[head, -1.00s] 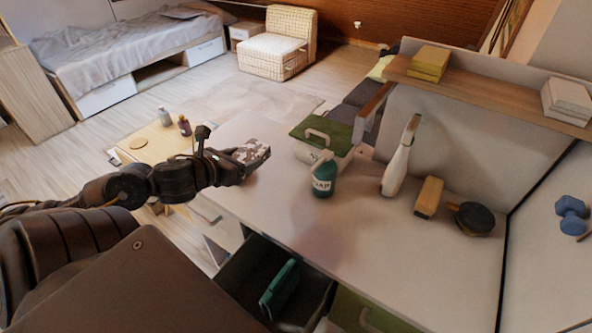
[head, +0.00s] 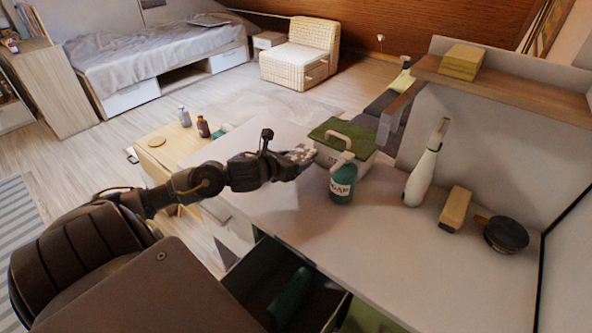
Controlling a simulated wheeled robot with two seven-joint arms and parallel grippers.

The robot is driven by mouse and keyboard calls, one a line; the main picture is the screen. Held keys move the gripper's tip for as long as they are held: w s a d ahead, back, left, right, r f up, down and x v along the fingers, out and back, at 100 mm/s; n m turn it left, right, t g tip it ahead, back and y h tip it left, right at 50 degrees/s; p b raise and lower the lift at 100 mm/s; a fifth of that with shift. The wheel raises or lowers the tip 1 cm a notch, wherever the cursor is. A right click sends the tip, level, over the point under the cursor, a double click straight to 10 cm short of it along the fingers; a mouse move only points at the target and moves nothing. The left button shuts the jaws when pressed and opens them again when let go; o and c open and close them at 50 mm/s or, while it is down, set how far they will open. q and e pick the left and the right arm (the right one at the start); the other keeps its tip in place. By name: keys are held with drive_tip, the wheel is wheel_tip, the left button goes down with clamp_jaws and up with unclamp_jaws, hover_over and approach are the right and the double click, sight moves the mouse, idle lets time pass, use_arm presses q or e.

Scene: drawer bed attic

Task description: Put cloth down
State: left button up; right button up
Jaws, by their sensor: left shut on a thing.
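My left gripper (head: 296,163) reaches in from the left over the back left part of the white desk top (head: 300,222). It is shut on a small grey and white cloth (head: 303,152), which shows as a small patch at the fingertips. The gripper covers part of it. The cloth is close to the left side of the green-lidded box (head: 345,138); I cannot tell whether they touch, or whether the cloth rests on the desk. My right gripper is out of view.
A green bottle (head: 342,184), a white spray bottle (head: 423,170), a yellow block (head: 455,209) and a round black object (head: 506,235) stand on the desk. An open drawer (head: 262,277) below holds a green item (head: 290,296). The front middle desk top is clear.

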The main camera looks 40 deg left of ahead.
use_arm(q)
drive_tip(key=shift+w+f, duration=0.15)
drive_tip(key=shift+f, duration=0.05)
wheel_tip(320, 180, down, 3)
drive_tip(key=shift+w+f, duration=0.15)
drive_tip(key=shift+f, duration=0.1)
drive_tip(key=shift+f, duration=0.1)
drive_tip(key=o, duration=1.1)
drive_tip(key=shift+c, duration=0.2)
